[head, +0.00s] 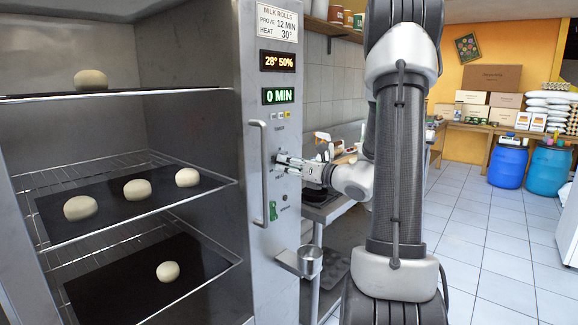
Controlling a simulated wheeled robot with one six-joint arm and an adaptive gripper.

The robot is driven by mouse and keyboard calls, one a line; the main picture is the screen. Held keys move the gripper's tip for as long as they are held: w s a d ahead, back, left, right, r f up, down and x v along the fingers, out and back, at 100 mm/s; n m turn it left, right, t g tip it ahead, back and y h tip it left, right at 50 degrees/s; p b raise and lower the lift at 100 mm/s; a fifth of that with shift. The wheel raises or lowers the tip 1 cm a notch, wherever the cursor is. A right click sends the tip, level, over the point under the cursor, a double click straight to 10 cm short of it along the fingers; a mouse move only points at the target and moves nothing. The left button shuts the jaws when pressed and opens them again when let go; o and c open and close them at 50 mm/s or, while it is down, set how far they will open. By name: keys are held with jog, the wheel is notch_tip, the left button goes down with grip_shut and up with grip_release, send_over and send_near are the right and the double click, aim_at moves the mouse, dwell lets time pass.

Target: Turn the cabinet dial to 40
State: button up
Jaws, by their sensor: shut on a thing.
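The steel cabinet (241,60) stands open at the left, with a control panel on its narrow front face. The amber display (278,61) reads 28° 50%, and the green display (278,96) reads 0 MIN. My gripper (281,160) reaches in from the right and is shut on a dial at the middle of the panel. The fingers cover most of the dial, so its pointer and scale cannot be read. A green switch (273,211) sits lower on the panel.
A vertical handle (265,175) is left of my gripper. A small metal cup (309,262) on a bracket juts out below. Trays with pale dough balls (137,189) fill the cabinet. A bench (330,211) stands behind my arm. The tiled floor at right is clear.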

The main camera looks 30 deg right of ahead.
jog(key=shift+s+a+m, duration=0.1)
jog(key=shift+m, duration=4)
jog(key=o, duration=1)
jog(key=v, duration=1.2)
jog(key=shift+r, duration=0.1)
